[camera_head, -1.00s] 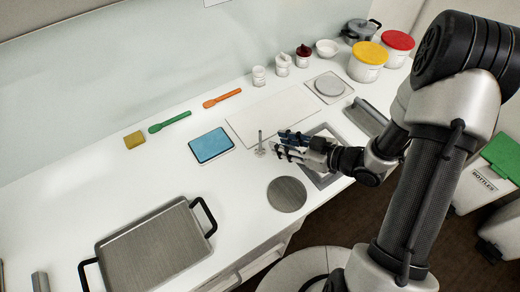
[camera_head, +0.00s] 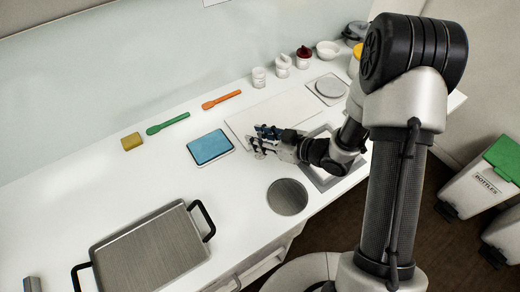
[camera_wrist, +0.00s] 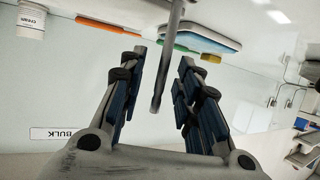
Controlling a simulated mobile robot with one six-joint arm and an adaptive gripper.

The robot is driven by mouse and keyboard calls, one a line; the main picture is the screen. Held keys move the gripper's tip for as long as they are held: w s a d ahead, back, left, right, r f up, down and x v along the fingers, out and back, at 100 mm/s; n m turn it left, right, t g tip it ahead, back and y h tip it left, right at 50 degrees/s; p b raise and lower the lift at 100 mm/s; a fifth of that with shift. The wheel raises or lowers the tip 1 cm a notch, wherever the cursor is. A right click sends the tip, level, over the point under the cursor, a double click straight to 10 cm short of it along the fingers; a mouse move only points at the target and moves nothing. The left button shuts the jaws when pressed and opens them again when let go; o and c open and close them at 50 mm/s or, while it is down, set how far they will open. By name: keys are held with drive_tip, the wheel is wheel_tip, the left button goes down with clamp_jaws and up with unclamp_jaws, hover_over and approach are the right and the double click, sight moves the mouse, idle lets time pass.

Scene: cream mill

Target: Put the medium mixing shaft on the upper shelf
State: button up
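A thin grey metal mixing shaft (camera_wrist: 166,60) shows in the wrist view, running down from the top edge between the two fingers. Both fingers stand apart from it. My gripper (camera_wrist: 162,57) is open, with blue pads facing inward. In the head view my gripper (camera_head: 261,142) is low over the counter, beside the blue-topped tray, and largely hides the shaft. Whether this shaft is the medium one cannot be told, as no other shaft is clearly seen. The upper shelf cannot be made out for sure.
A blue-topped tray (camera_head: 210,147) lies left of my gripper, a round grey plate (camera_head: 287,197) in front. Green (camera_head: 168,123) and orange (camera_head: 221,99) spatulas, a yellow sponge (camera_head: 131,141) and jars (camera_head: 281,66) line the back. A large handled metal tray (camera_head: 152,249) is front left.

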clamp_jaws()
idle(0.4)
wheel_tip(320, 180, up, 20)
drive_tip(key=p, duration=0.7)
drive_tip(key=w+d+m+t+h+b, duration=0.2)
drive_tip(key=w+d+m+t+h, duration=0.1)
drive_tip(key=d, duration=0.4)
drive_tip(key=w+d+m+t+h+b, duration=0.3)
drive_tip(key=w+d+m+h, duration=0.2)
drive_tip(key=d+m+h, duration=0.2)
drive_tip(key=shift+d+f+m+h, duration=0.25)
drive_tip(key=shift+d+m+h, duration=0.1)
drive_tip(key=shift+m+h, duration=0.25)
